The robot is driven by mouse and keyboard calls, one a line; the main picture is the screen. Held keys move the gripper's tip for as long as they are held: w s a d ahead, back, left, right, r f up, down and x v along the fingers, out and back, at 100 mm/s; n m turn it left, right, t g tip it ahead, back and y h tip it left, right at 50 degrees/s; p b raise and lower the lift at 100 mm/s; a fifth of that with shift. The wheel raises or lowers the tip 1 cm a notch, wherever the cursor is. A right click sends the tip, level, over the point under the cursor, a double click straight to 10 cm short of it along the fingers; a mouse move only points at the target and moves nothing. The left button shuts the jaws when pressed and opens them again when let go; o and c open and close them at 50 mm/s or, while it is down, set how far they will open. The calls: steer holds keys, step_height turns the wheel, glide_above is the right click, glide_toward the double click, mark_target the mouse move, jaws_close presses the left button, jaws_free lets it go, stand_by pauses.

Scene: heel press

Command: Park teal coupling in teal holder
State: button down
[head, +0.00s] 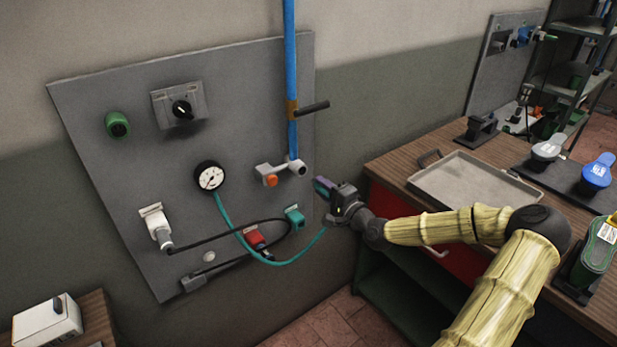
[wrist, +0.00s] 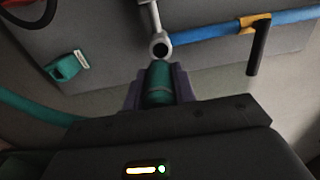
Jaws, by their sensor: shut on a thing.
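My gripper (head: 322,188) is shut on the teal coupling, which shows between the purple fingers in the wrist view (wrist: 159,85). A teal hose (head: 290,262) runs from the gauge in a loop up to my gripper. The teal holder (head: 294,218) is on the grey panel, left of and below my gripper in the head view. It also shows at the upper left of the wrist view (wrist: 64,66), apart from the coupling. In the wrist view the coupling's front end is close to the open end of a grey pipe fitting (wrist: 159,47); I cannot tell whether they touch.
The grey panel (head: 110,190) carries a gauge (head: 209,177), a red connector (head: 254,239), a white plug (head: 157,228) and black cables. A blue pipe (head: 290,60) with a black lever (head: 311,108) runs above the fitting. A bench with a metal tray (head: 470,205) stands right.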

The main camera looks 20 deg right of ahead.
step_height(320, 180, down, 24)
steer(key=b, duration=1.6)
steer(key=shift+b, duration=0.4)
stand_by(0.9)
steer(key=shift+b+x, duration=0.3)
steer(key=shift+x, duration=2.25)
steer(key=shift+w+a, duration=0.15)
steer(key=shift+w, duration=0.2)
stand_by(1.2)
